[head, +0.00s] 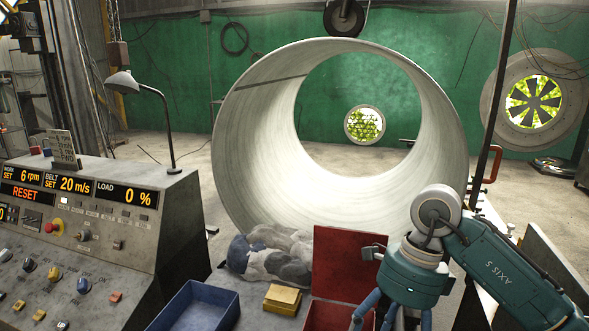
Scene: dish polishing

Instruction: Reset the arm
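My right arm (508,262), teal and marked AXIS 5, comes in from the lower right and bends downward at its wrist. My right gripper (388,314) points down at the bottom edge, beside the open red box (349,262). Its blue-grey fingers are cut off by the frame, so I cannot tell whether they hold anything. My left gripper is not in view. The control console (140,182) stands at the left.
A large pale metal cylinder (232,165) fills the middle. A red emergency button (52,228) and a desk lamp (155,92) are on the console. A dark post (497,110) rises behind my arm.

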